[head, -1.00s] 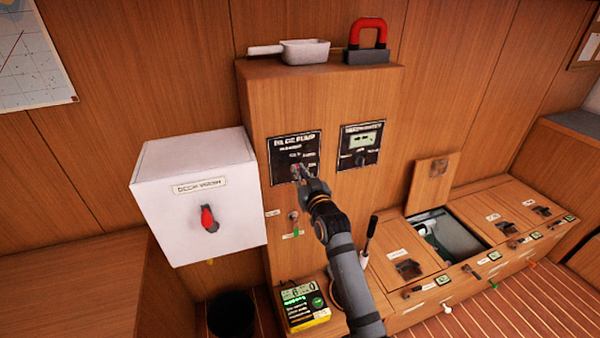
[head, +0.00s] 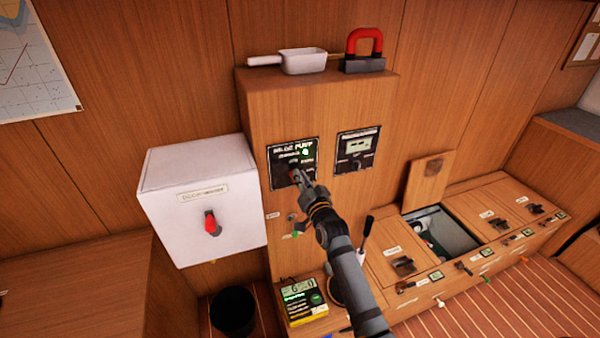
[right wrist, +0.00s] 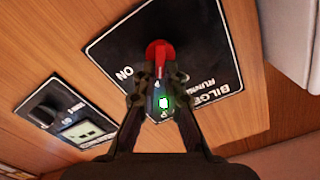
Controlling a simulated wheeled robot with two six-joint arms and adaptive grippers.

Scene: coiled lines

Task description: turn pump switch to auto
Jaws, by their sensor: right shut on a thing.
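The black bilge pump panel (head: 281,167) is on the front of the wooden cabinet. It also shows upside down in the right wrist view (right wrist: 112,48). Its red switch knob (right wrist: 158,48) sits between the fingertips of my right gripper (right wrist: 159,74), which is shut on the knob's handle. In the head view my right gripper (head: 299,177) reaches up to the panel and hides much of the knob. A green lamp (head: 305,152) on the panel is lit. Which label the knob points at is not clear. My left gripper is not in view.
A second black panel (head: 356,150) with a small display is to the right. A white box (head: 200,183) with a red knob is to the left. A yellow meter (head: 302,302) stands below. A white scoop (head: 303,62) and a red-handled block (head: 363,65) sit on top.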

